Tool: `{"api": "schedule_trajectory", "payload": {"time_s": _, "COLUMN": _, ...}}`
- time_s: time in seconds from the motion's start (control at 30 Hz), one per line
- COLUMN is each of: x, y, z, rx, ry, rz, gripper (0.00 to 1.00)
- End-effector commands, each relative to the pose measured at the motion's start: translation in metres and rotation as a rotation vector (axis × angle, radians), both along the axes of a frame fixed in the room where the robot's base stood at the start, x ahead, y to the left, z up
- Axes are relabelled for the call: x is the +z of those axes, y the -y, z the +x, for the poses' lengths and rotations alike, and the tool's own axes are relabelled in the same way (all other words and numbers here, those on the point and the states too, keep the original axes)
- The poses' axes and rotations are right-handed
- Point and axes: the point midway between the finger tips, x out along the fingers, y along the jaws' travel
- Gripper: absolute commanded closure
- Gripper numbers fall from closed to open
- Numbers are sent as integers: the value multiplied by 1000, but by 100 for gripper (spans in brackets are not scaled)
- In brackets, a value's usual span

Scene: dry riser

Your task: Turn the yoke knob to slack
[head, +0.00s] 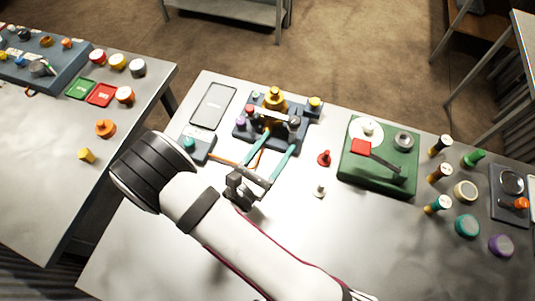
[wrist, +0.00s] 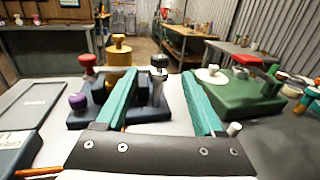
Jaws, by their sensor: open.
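A dark blue fixture (head: 242,132) stands on the table in front of my gripper (head: 279,142). It carries a gold stepped knob (head: 274,95), a red knob (head: 250,109), a purple knob (head: 240,122) and a dark-capped knob on a metal post (head: 294,120). I cannot tell for sure which is the yoke knob. In the wrist view, my gripper (wrist: 160,78) has its teal fingers spread wide. The dark-capped knob (wrist: 158,62) shows between the fingers, beyond the tips. The gold knob (wrist: 120,50) is partly behind the left finger. Nothing is held.
A red peg (head: 324,158) and a pale peg (head: 319,189) stand right, before a green board (head: 349,181). The front of the table is mostly clear.

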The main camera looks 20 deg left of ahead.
Motion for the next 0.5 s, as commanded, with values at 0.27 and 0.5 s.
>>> {"api": "schedule_trajectory", "payload": {"time_s": 0.27, "x": 0, "y": -8, "z": -35, "rx": 0, "ry": 0, "rz": 0, "gripper": 31}}
{"api": "schedule_trajectory", "payload": {"time_s": 0.5, "x": 0, "y": -8, "z": -36, "rx": -1, "ry": 0, "rz": 0, "gripper": 31}}
